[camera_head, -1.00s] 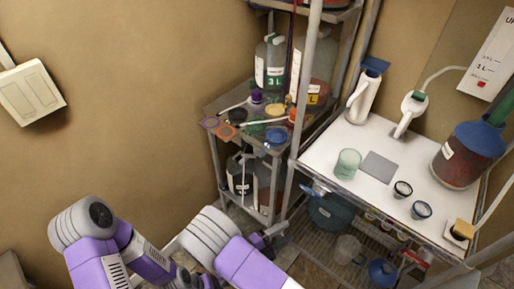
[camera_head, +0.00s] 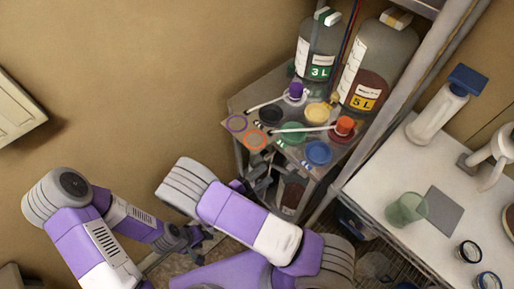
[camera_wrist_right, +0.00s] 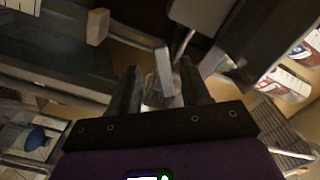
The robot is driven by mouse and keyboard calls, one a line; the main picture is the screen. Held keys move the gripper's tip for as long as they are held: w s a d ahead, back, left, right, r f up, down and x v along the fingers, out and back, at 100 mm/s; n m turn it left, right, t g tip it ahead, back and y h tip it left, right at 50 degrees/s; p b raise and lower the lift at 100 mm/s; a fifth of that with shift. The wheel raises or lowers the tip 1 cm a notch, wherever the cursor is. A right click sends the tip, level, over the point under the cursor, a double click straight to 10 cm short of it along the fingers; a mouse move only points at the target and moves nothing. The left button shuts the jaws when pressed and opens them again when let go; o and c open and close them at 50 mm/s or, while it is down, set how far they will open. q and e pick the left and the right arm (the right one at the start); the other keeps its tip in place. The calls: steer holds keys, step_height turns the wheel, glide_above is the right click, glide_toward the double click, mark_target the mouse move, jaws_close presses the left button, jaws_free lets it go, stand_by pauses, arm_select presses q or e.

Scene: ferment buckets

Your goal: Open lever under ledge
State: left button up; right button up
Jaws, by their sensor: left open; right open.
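In the right wrist view a pale upright bar (camera_wrist_right: 163,72), which looks like the lever, stands between or just beyond the two dark fingers of my right gripper (camera_wrist_right: 160,88). I cannot tell whether the fingers touch it. The gripper is open. In the head view my right gripper (camera_head: 262,178) is beside the front of the small shelf, below its top ledge (camera_head: 240,103); the lever cannot be made out there. My left gripper (camera_head: 198,240) is open, low and left of the shelf, apart from it.
The ledge carries a 3 L bottle (camera_head: 318,50), a 5 L bottle (camera_head: 375,70), coloured lids and rings, such as a blue lid (camera_head: 318,152). A white table (camera_head: 390,190) with a green beaker (camera_head: 407,209) stands at right.

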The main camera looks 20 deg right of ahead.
mark_target(273, 167)
steer(key=b+x, duration=0.1)
steer(key=x, duration=0.6)
steer(key=shift+w+d+r, duration=0.1)
steer(key=shift+c, duration=0.5)
jaws_close()
